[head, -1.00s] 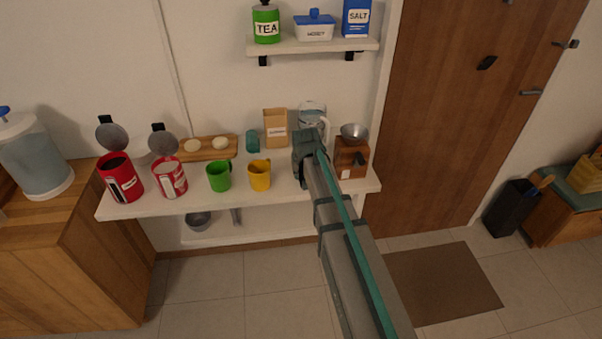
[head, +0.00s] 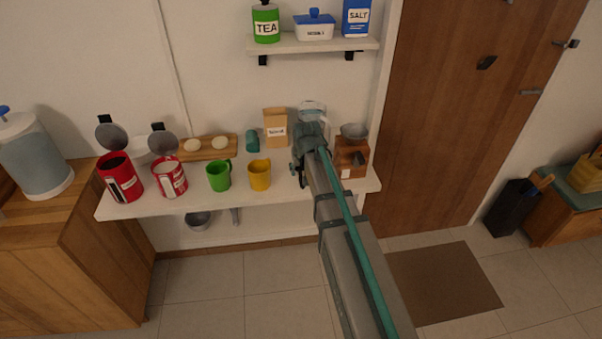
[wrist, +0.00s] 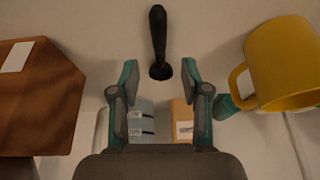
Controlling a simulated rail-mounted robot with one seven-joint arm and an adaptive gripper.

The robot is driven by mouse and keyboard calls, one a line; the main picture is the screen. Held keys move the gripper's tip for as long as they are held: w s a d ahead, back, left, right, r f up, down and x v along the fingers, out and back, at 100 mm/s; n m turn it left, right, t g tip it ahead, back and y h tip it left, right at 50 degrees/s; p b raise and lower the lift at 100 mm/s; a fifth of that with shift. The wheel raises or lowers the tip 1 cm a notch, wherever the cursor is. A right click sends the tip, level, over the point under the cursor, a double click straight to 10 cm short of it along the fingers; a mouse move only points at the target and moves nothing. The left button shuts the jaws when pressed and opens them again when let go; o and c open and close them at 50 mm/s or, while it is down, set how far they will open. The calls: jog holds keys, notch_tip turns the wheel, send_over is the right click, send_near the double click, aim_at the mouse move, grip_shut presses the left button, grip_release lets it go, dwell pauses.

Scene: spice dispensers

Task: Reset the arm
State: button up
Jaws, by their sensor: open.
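My gripper (wrist: 160,85) is open in the wrist view, with its two teal and grey fingers apart and nothing held between them. A black-handled utensil (wrist: 158,45) lies on the shelf just beyond the fingertips. In the head view my arm reaches up over the right part of the long white shelf (head: 200,204), and the wrist hides the gripper's fingers. The glass jug (head: 312,110) stands behind the wrist and is partly hidden. The wooden grinder (head: 350,158) with a metal bowl on top stands just right of it.
A yellow mug (head: 259,176) and green mug (head: 218,176) stand left of my arm. Two red canisters (head: 121,178) with open lids stand further left. A carton (head: 275,128) and teal cup (head: 252,141) stand behind. An upper shelf (head: 300,46) holds tea, a white box and salt.

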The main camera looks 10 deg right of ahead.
jog(key=v, duration=0.9)
jog(key=s+f+g, duration=0.2)
jog(key=s+f, duration=0.7)
jog(key=f, duration=0.6)
jog(key=s+f+g, duration=0.3)
jog(key=s+f, duration=0.6)
jog(key=f, duration=0.6)
jog(key=s+f+g, duration=0.2)
jog(key=s+f, duration=0.3)
jog(key=s, duration=0.6)
jog(key=s+f+g, duration=0.2)
jog(key=s+f, duration=0.4)
jog(key=s, duration=0.5)
jog(key=s+f+g, duration=0.2)
jog(key=s+f, duration=0.4)
jog(key=s, duration=0.5)
jog(key=shift+n, duration=0.3)
jog(key=shift+s+d+f, duration=0.15)
